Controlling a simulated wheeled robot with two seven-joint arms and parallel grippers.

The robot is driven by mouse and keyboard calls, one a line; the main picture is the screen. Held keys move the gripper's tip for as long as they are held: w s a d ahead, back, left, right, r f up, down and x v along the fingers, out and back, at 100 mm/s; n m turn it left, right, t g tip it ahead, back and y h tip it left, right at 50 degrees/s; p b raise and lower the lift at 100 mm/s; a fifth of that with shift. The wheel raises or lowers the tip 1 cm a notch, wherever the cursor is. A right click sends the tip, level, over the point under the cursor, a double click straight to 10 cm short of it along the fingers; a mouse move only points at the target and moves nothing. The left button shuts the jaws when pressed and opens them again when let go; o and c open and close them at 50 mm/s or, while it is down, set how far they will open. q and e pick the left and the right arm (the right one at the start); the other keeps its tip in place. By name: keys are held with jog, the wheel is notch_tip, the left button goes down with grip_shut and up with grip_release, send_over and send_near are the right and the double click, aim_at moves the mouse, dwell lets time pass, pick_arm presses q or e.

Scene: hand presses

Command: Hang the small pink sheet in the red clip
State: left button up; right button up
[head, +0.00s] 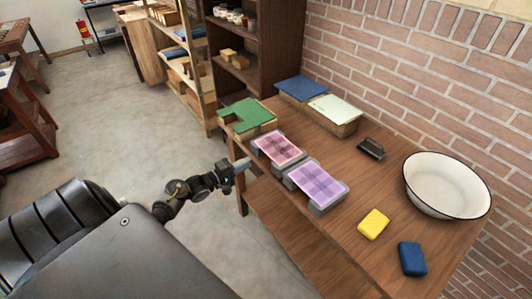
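A small pink sheet (278,148) with a darker grid pattern lies flat on grey supports on the wooden table. My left gripper (243,164) is at the table's near left edge, just left of the pink sheet and apparently apart from it. Its fingers are too small and merged to tell whether they are open or shut. The red clip cannot be made out in this view. My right gripper is not in view.
A purple sheet (318,182) lies on similar supports beside the pink one. Green (247,114), blue (301,88) and pale (335,108) topped blocks stand behind. A white basin (447,184), dark tool (371,149), yellow block (373,224) and blue block (411,259) are to the right.

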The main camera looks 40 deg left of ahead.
pick_arm(q)
jog(key=b, duration=0.4)
send_near(278, 147)
jog(key=w, duration=0.2)
jog(key=shift+w+d+f, duration=0.1)
jog(key=shift+w+d, duration=0.45)
jog(key=shift+w, duration=0.15)
jog(key=shift+c, duration=0.5)
grip_shut()
